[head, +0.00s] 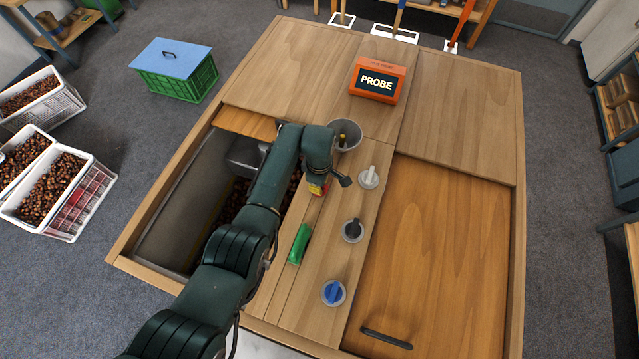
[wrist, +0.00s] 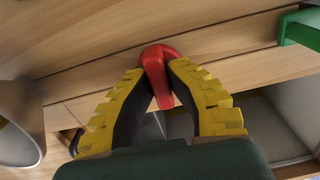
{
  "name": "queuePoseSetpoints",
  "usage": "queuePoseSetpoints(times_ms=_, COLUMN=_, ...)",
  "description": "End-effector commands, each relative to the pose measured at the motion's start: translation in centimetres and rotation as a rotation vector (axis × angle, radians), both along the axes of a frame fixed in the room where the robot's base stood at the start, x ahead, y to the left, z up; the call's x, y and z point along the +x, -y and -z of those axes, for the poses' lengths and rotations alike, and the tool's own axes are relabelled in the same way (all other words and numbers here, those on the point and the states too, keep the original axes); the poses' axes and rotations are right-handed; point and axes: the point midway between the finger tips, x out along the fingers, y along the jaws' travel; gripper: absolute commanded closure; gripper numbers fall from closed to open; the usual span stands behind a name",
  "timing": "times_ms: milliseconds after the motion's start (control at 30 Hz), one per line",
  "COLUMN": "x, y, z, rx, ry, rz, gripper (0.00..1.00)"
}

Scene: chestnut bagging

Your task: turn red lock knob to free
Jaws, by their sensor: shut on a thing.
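The red lock knob (wrist: 159,58) sits on a wooden strip in the wrist view. It has a round head and a bar that points down the picture, between my fingers. My gripper (wrist: 157,76) has its yellow-ridged fingers closed in on both sides of the bar. In the head view, my gripper (head: 318,188) is at the left edge of the wooden middle strip, beside the open bin. Only a small bit of red shows there, and the arm hides most of the knob. I see no marking for the free position.
A green handle (head: 299,244) lies near my gripper. White (head: 369,178), black (head: 353,230) and blue (head: 333,292) knobs stand along the strip. A grey cup (head: 347,134) and an orange PROBE box (head: 377,82) are behind. A wooden lid (head: 440,255) covers the right side.

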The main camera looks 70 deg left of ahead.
Motion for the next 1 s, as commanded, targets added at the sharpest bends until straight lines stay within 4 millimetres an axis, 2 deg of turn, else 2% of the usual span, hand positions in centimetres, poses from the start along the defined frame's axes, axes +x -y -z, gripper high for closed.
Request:
queuePoseSetpoints(times_ms=600, x=-0.1, y=0.12, z=0.27, rx=-0.002, ry=-0.003, rz=-0.043, gripper=1.0)
queuePoseSetpoints(times_ms=633, x=-0.1, y=0.12, z=0.27, rx=-0.002, ry=-0.003, rz=-0.043, gripper=0.81)
queuePoseSetpoints(times_ms=767, x=-0.08, y=0.09, z=0.21, rx=-0.002, ry=-0.002, rz=-0.042, gripper=0.56)
queuePoseSetpoints(times_ms=1000, x=-0.03, y=0.03, z=0.07, rx=-0.001, ry=-0.001, rz=-0.042, gripper=0.56)
